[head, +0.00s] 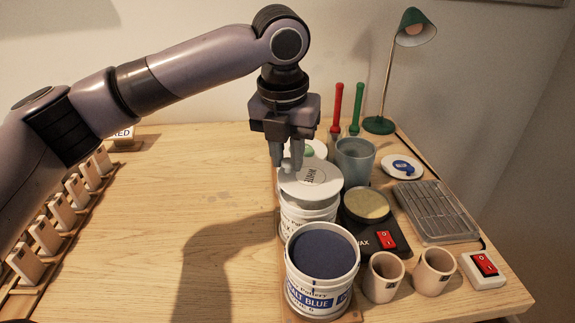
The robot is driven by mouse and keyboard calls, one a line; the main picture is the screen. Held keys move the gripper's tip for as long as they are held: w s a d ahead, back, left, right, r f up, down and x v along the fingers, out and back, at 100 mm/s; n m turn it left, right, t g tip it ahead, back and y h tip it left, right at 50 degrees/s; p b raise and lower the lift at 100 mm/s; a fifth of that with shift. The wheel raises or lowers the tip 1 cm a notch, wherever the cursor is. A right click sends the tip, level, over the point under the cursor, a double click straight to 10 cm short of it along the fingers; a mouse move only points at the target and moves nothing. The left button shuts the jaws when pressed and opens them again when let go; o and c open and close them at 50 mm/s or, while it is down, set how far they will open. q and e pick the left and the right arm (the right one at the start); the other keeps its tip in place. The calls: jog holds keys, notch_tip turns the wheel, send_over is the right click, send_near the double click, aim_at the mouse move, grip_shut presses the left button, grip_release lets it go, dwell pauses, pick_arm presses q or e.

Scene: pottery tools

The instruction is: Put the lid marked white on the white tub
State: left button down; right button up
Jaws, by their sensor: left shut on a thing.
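The white round lid (318,187) has a label that reads WHITE. My left gripper (287,163) points down and is shut on a small part at the lid's far left side. The lid is over a white tub (306,214) and hides most of its top. I cannot tell whether the lid rests on the rim or is slightly above it. The tub's label is mostly hidden by the tub in front. My right gripper is not in view.
An open tub of dark blue glaze (322,252) stands directly in front. To the right are a wax pot (367,206), two small clay cups (383,278), a red switch box (484,267) and a grey tray (436,212). A blue-grey cup (355,160) stands behind. The table's left middle is clear.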

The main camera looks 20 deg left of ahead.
pick_arm(q)
notch_tip(320, 180, down, 3)
jog(key=shift+r, duration=0.15)
jog(key=c, duration=1)
grip_release()
jog(key=shift+o, duration=0.2)
jog(key=shift+r, duration=0.1)
notch_tip(320, 180, up, 12)
jog(key=s, duration=0.1)
jog(key=shift+s, duration=0.4)
